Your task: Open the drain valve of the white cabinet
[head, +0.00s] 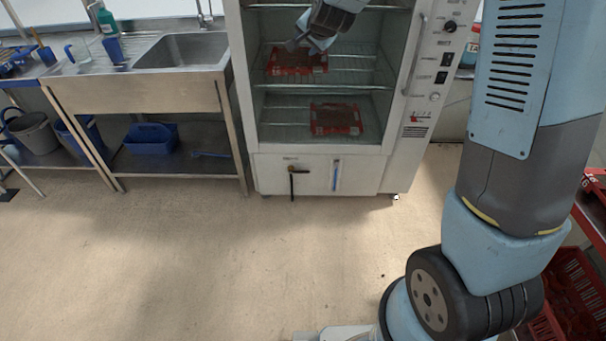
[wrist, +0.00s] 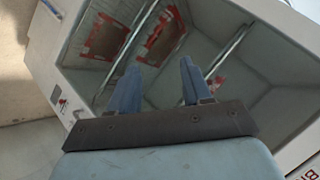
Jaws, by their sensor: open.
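The cabinet's lower panel shows at the left there, with a small red and dark fitting (wrist: 62,102) that may be the valve.
Red trays (head: 336,119) sit on wire shelves inside the cabinet. A blue-marked gauge (head: 336,175) is right of the valve. A steel sink bench (head: 150,85) with a blue caddy (head: 152,139) below stands left. The floor (head: 220,260) before the cabinet is clear. Red crates (head: 575,290) are at right.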

